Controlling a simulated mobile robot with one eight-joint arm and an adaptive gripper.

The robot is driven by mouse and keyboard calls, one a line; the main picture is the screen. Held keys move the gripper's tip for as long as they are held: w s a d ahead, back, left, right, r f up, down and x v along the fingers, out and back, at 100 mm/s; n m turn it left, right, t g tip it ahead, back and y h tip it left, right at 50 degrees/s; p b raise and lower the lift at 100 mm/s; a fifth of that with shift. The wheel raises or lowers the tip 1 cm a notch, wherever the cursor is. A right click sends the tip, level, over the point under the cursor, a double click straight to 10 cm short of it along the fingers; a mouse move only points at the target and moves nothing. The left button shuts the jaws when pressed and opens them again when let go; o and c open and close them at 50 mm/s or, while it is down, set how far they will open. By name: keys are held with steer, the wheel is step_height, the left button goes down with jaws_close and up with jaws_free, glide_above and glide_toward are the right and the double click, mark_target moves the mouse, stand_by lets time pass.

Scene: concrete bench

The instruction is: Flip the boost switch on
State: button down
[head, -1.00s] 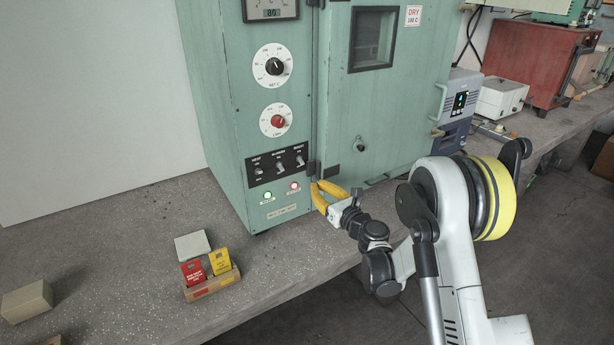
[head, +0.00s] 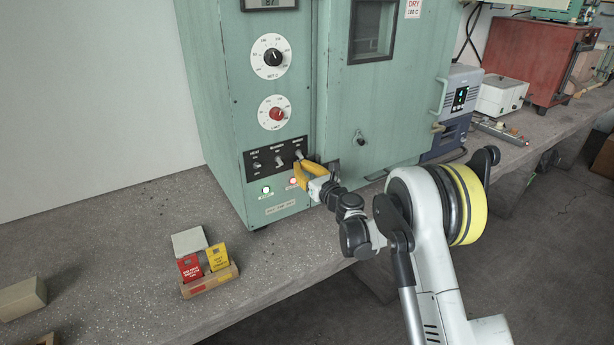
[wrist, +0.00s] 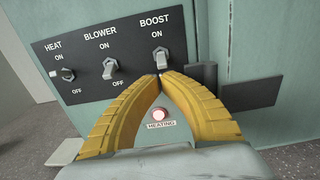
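The boost switch (wrist: 161,60) is the rightmost of three toggles on a black panel (wrist: 90,52), with ON printed above it. Its lower label is hidden behind my fingers, and I cannot tell for sure which way its lever is set. It also shows in the head view (head: 299,154). My gripper (wrist: 159,76) has its yellow fingertips together, just below the boost lever and touching or nearly touching it. Nothing shows between the fingers. In the head view my gripper (head: 299,165) is close against the front of the green oven (head: 225,130).
The heat switch (wrist: 67,74) and blower switch (wrist: 111,68) sit left of boost. The oven door (head: 395,110) is to the right. A small card box (head: 210,283) stands on the bench at front left.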

steer(key=shift+w+a, duration=0.2)
steer(key=shift+w, duration=0.05)
steer(key=shift+s+d+r+g+h+p, duration=0.15)
steer(key=shift+r+g+h+p, duration=0.1)
steer(key=shift+g+h+p, duration=0.4)
steer(key=shift+s+d+r+g+h+p, duration=0.2)
steer(key=shift+g+p, duration=0.25)
steer(key=shift+p, duration=0.45)
steer(key=shift+r+g+h+p, duration=0.35)
steer(key=shift+g+p, duration=0.25)
steer(key=shift+p, duration=0.25)
steer(key=shift+s+r+g+h+p, duration=0.2)
steer(key=shift+g+h+p, duration=0.2)
steer(key=shift+g+p, duration=0.25)
steer(key=shift+f, duration=0.1)
